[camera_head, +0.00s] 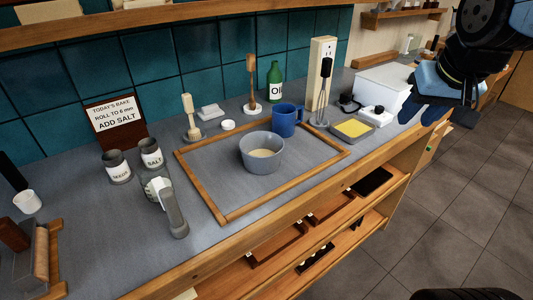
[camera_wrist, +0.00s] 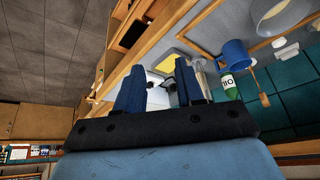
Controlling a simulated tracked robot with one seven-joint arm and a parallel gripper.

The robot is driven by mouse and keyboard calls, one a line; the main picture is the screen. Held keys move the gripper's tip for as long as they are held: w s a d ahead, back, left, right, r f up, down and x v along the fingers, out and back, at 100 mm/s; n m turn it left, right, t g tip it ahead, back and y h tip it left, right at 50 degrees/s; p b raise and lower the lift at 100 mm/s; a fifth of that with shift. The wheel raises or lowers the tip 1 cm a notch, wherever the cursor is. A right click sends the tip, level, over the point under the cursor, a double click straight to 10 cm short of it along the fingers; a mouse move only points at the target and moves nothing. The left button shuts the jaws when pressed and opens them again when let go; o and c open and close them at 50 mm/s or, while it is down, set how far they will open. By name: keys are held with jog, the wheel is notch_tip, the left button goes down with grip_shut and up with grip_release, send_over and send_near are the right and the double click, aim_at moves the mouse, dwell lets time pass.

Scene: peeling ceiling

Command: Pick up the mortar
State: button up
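A grey bowl (camera_head: 262,158) with pale contents stands upright inside a wooden frame on the counter; it looks most like the mortar, though I cannot be sure. In the wrist view a pale bowl (camera_wrist: 280,14), likely the same one, is cut off at the top right. A pale wooden tool (camera_head: 189,112) stands upright in a small grey dish behind the frame. My gripper (camera_head: 428,100) is above the counter's right end, well to the right of the bowl. In the wrist view my gripper (camera_wrist: 160,88) has its fingers apart with nothing held between them.
A blue mug (camera_head: 286,120) stands right behind the bowl. The wooden frame (camera_head: 208,185) surrounds it. A green oil bottle (camera_head: 274,83), whisk (camera_head: 324,88), yellow-filled tray (camera_head: 352,129) and white box (camera_head: 382,88) stand behind or right. Jars (camera_head: 150,153) and a grey-handled tool (camera_head: 172,208) are left.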

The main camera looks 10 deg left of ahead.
jog(key=w+a+f+n+g+y, duration=0.1)
jog(key=w+a+f, duration=0.15)
jog(key=a, duration=0.45)
jog(key=w+a+f+n, duration=0.1)
jog(key=w+a, duration=0.2)
jog(key=a, duration=0.4)
jog(key=n+g+y, duration=0.1)
jog(key=n, duration=0.1)
send_near(281, 141)
jog(key=x, duration=0.5)
jog(key=shift+a+f, duration=0.3)
jog(key=shift+d+x, duration=0.2)
jog(key=shift+x, duration=2.55)
jog(key=shift+c, duration=0.4)
grip_shut()
jog(key=shift+w+r, duration=0.1)
jog(key=shift+w, duration=0.05)
